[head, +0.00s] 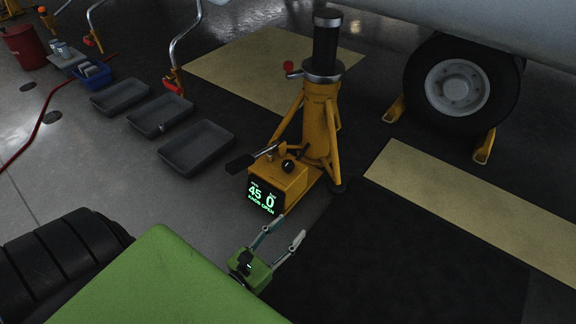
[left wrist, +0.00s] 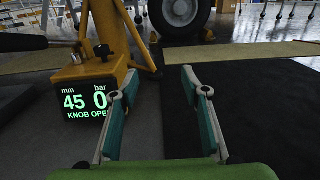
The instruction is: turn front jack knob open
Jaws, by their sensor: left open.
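The yellow jack (head: 322,120) stands upright under the aircraft. A yellow pump box (head: 282,180) is at its foot, with a small black knob (head: 288,166) on top. The box's display (head: 264,198) reads 45 mm, 0 bar and KNOB OPEN; the display also shows in the left wrist view (left wrist: 90,101), its last letters partly hidden by a finger. My left gripper (head: 291,225) is open and empty, in front of and right of the box, apart from the knob. It also shows in the left wrist view (left wrist: 160,71). My right gripper is not in view.
A black pump handle (head: 241,163) sticks out left of the box. The aircraft wheel (head: 460,88) stands between yellow chocks (head: 484,146) at the back right. Grey trays (head: 196,150) lie on the floor at left. A dark mat (head: 400,255) lies clear at right.

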